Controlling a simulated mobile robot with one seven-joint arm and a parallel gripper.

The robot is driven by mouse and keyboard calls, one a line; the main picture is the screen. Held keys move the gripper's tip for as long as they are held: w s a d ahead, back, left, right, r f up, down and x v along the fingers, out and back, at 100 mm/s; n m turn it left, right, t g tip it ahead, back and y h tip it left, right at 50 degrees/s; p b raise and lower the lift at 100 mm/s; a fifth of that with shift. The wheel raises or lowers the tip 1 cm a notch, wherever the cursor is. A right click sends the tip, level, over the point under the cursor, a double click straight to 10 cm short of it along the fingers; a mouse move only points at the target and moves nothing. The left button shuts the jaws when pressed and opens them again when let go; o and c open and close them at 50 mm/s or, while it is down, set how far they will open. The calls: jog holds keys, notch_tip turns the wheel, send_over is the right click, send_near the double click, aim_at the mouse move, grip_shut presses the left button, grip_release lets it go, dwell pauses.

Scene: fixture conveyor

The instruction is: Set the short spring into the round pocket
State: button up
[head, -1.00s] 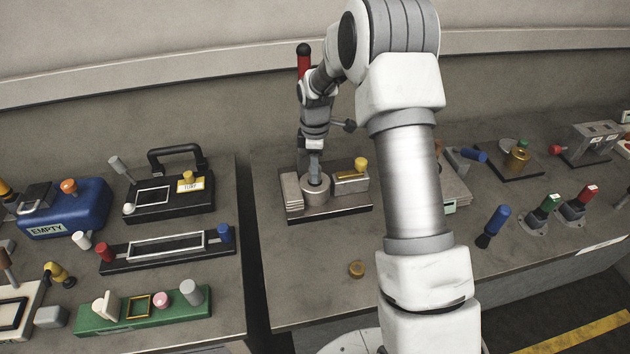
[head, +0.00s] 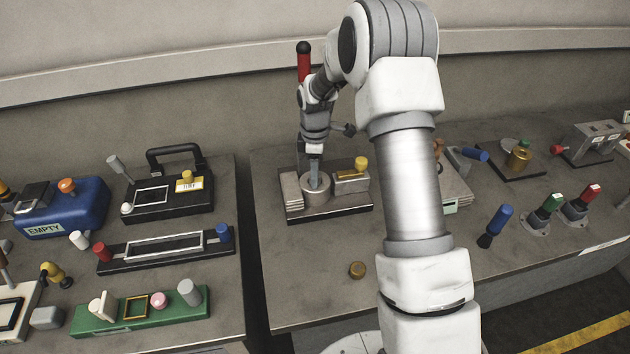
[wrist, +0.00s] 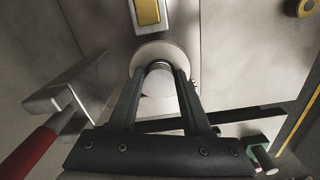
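The round pocket (head: 317,203) is a short grey metal cylinder on a dark base plate. My gripper (head: 315,184) points down into its mouth in the head view. In the wrist view my gripper (wrist: 160,72) has its two dark fingertips apart, within the pale ring of the round pocket (wrist: 150,48). A curved silvery edge and a pale round surface show between the fingertips. I cannot tell whether this is the short spring or the inside of the pocket. No spring coils can be made out in either view.
Stacked grey plates (head: 292,194) stand left of the pocket, and a block with a yellow knob (head: 361,164) stands right. A red-handled lever (head: 303,66) rises behind; its red handle (wrist: 28,152) is close in the wrist view. A small brass ring (head: 357,270) lies on open bench in front.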

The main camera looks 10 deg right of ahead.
jog(key=o, duration=0.3)
notch_tip(320, 180, up, 16)
jog(key=s+r+m+t, duration=0.1)
jog(key=s+r+m, duration=0.2)
jog(key=s+r, duration=0.45)
jog(key=s+r+m+t, duration=0.1)
jog(key=s+m, duration=0.3)
jog(key=s, duration=0.4)
jog(key=s+r+m+t, duration=0.1)
jog(key=s+m, duration=0.3)
jog(key=s, duration=0.4)
jog(key=s+m+t, duration=0.2)
jog(key=s+m, duration=0.2)
jog(key=s, duration=0.4)
jog(key=shift+r+t, duration=0.3)
jog(key=shift+r, duration=0.1)
